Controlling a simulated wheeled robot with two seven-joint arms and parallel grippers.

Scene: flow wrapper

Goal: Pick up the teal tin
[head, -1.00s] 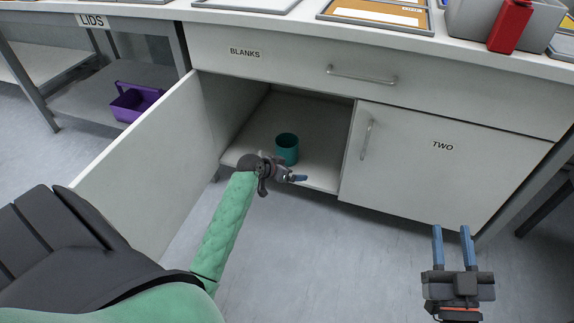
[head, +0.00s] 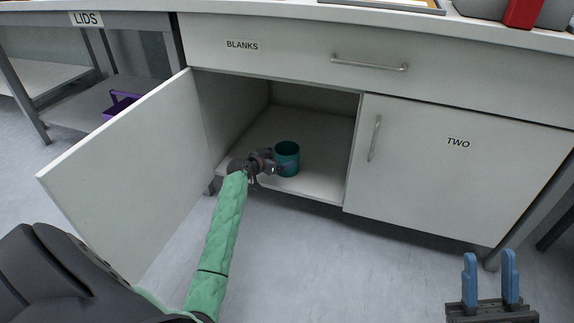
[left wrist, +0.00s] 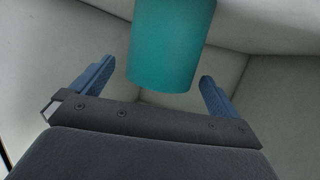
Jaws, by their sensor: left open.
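The teal tin (head: 287,155) stands upright on the floor of the open cupboard, near its front edge. In the left wrist view the tin (left wrist: 169,42) is at the top middle, just beyond and between the two blue fingers. My left gripper (head: 284,168) reaches into the cupboard at the tin's front left side. In the left wrist view my left gripper (left wrist: 158,82) is open, a finger on each side. I cannot tell whether the fingers touch the tin. My right gripper (head: 490,268) is open and empty at the lower right, away from the cupboard.
The cupboard door (head: 130,165) stands open to the left of my left arm. A closed door marked TWO (head: 455,175) is on the right. The BLANKS drawer (head: 300,58) is shut above. A purple basket (head: 121,104) sits on the left shelf, partly hidden.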

